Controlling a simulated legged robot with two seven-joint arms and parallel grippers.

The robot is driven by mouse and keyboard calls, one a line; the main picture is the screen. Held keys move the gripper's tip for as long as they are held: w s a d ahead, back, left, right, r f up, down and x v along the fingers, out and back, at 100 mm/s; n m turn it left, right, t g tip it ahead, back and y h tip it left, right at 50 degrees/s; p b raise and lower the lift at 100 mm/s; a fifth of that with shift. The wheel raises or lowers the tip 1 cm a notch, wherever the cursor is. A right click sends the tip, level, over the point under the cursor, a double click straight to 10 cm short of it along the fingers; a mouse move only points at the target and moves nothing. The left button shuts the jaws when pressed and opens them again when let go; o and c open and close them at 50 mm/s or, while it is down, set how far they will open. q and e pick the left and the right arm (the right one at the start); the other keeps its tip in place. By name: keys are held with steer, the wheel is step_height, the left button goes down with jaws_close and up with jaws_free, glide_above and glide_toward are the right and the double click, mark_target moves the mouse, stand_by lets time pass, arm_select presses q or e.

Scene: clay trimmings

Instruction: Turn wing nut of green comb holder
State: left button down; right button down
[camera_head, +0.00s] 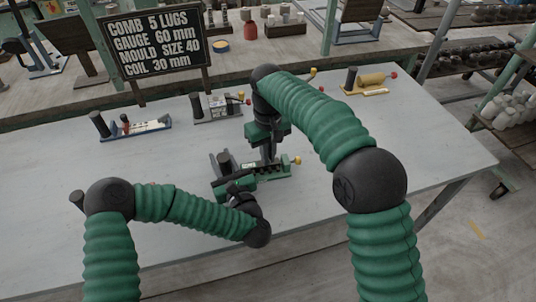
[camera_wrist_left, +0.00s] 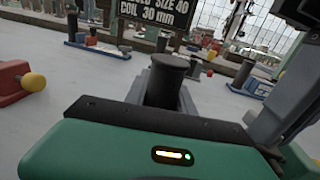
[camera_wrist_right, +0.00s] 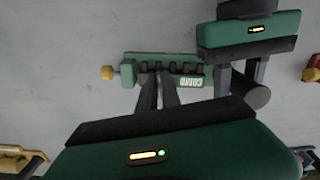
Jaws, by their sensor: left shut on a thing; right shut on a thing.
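The green comb holder (camera_head: 274,172) lies near the middle of the bench, with a yellow knob (camera_head: 297,160) at its right end. It also shows in the right wrist view (camera_wrist_right: 190,59), with dark lugs along it. My right gripper (camera_head: 268,158) reaches down onto the holder, and its fingertips (camera_wrist_right: 158,76) are close together over its middle. They cover what they grip, so the wing nut is not clearly seen. My left gripper (camera_head: 226,178) is shut on the holder's black upright post (camera_wrist_left: 168,76), which stands between its grey fingers.
A sign (camera_head: 155,45) stands behind, reading comb 5 lugs, gauge 60 mm, mould size 40, coil 30 mm. Other holders are a blue-and-white one (camera_head: 146,127), a grey one (camera_head: 218,106) and a yellow one (camera_head: 372,82).

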stand_by(0.3)
steer(key=n, duration=0.5)
steer(key=shift+w+d+n, duration=0.2)
steer(key=shift+d+n, duration=0.1)
steer(key=n, duration=0.5)
steer(key=shift+w+d+n, duration=0.15)
steer(key=shift+w+n, duration=0.15)
steer(key=shift+w, duration=0.05)
steer(key=n, duration=0.5)
steer(key=shift+w, duration=0.3)
steer(key=n, duration=0.5)
steer(key=shift+w+n, duration=0.3)
arm_select(q)
steer(key=shift+a, duration=0.1)
arm_select(e)
steer(key=c, duration=1.6)
jaws_free()
steer(key=shift+o, duration=0.3)
steer(key=shift+a, duration=0.2)
